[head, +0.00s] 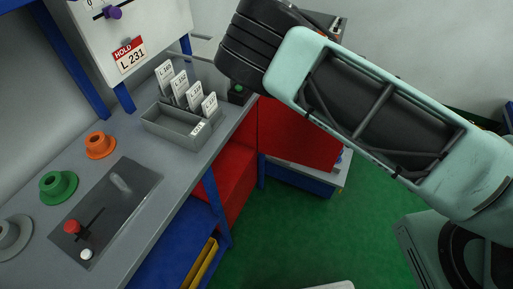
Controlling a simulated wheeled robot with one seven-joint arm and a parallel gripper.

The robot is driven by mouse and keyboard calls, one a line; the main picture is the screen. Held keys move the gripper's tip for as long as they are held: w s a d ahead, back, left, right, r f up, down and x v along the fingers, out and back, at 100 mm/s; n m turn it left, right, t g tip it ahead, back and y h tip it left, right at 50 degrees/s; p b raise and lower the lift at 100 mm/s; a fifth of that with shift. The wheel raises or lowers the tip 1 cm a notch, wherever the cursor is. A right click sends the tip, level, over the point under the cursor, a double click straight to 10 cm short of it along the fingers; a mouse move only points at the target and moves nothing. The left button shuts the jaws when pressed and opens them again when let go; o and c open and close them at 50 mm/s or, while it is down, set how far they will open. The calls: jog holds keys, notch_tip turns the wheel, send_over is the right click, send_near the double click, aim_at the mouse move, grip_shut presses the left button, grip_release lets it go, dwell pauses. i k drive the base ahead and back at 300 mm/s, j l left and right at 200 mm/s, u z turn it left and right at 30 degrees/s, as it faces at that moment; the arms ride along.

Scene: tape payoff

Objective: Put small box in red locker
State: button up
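My arm crosses the upper right and covers part of the space behind the locker. My gripper is not in view. I cannot make out a small box inside the locker, and none is clearly seen elsewhere.
The grey counter (150,155) holds a grey tray (172,131) with several label cards, orange (99,144) and green (58,186) spools, and a dark panel (125,195) with a red knob. A low blue-framed stand (298,181) is behind the red panel. Green floor (290,225) is clear.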

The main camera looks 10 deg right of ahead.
aim_at(222, 175)
jog(key=i+l+z, duration=0.1)
jog(key=z, duration=0.3)
jog(key=i+z, duration=0.2)
jog(key=z, duration=0.2)
jog(key=i+u, duration=0.25)
jog(key=i+l+u, duration=0.15)
jog(key=i+u, duration=0.15)
